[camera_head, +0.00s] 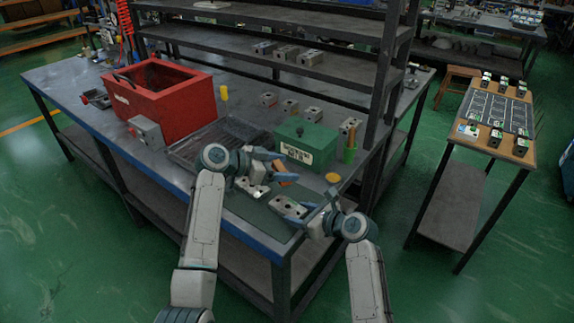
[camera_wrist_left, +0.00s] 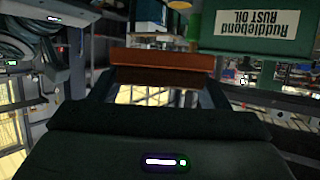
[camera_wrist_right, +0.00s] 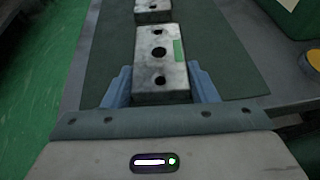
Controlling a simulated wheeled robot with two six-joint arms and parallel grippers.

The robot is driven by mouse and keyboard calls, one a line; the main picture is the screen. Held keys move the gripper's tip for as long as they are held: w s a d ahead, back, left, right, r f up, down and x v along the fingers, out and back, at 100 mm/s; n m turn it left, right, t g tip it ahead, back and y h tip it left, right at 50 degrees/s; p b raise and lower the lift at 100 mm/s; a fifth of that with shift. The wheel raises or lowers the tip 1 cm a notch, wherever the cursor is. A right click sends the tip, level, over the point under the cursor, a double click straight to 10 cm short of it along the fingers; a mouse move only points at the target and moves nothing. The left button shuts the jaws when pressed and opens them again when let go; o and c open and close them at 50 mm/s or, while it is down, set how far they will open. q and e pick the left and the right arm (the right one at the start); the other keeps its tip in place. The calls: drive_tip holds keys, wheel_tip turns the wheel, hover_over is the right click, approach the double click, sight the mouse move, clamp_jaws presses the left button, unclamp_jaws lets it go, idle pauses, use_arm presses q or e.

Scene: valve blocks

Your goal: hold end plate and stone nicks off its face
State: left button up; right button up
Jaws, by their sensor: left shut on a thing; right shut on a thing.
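The end plate (camera_head: 287,207) is a grey metal block with round holes and a green label, lying on the dark green mat (camera_head: 247,208) near the bench's front corner. My right gripper (camera_head: 309,212) is shut on it; in the right wrist view the plate (camera_wrist_right: 160,45) sits between the blue fingers (camera_wrist_right: 160,92). My left gripper (camera_head: 279,167) is shut on the orange-brown stone (camera_head: 287,178), held above and behind the plate. In the left wrist view the stone (camera_wrist_left: 160,62) lies across the fingers. Nicks on the plate's face are too small to make out.
Another holed metal block (camera_head: 252,188) lies on the mat left of the plate. Behind stand a green rust oil box (camera_head: 308,143), a green cup (camera_head: 349,154) and a yellow round item (camera_head: 333,178). A red bin (camera_head: 166,98) stands at left.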

sight(283, 198)
use_arm(q)
drive_tip(key=shift+s+a+f, duration=0.1)
drive_tip(key=shift+a+f, duration=0.1)
drive_tip(key=shift+f, duration=0.4)
drive_tip(key=shift+s+a+f, duration=0.1)
drive_tip(key=shift+a+f, duration=0.1)
drive_tip(key=shift+f, duration=3.35)
drive_tip(key=shift+f, duration=0.4)
drive_tip(key=shift+w+d, duration=0.1)
drive_tip(key=shift+w+d, duration=0.3)
drive_tip(key=shift+w, duration=0.1)
drive_tip(key=shift+s+a, duration=0.8)
drive_tip(key=shift+s, duration=0.15)
drive_tip(key=shift+w+d+f, duration=0.1)
drive_tip(key=shift+w+d, duration=0.7)
drive_tip(key=shift+w, duration=0.1)
drive_tip(key=shift+s+a, duration=0.75)
drive_tip(key=shift+s, duration=0.1)
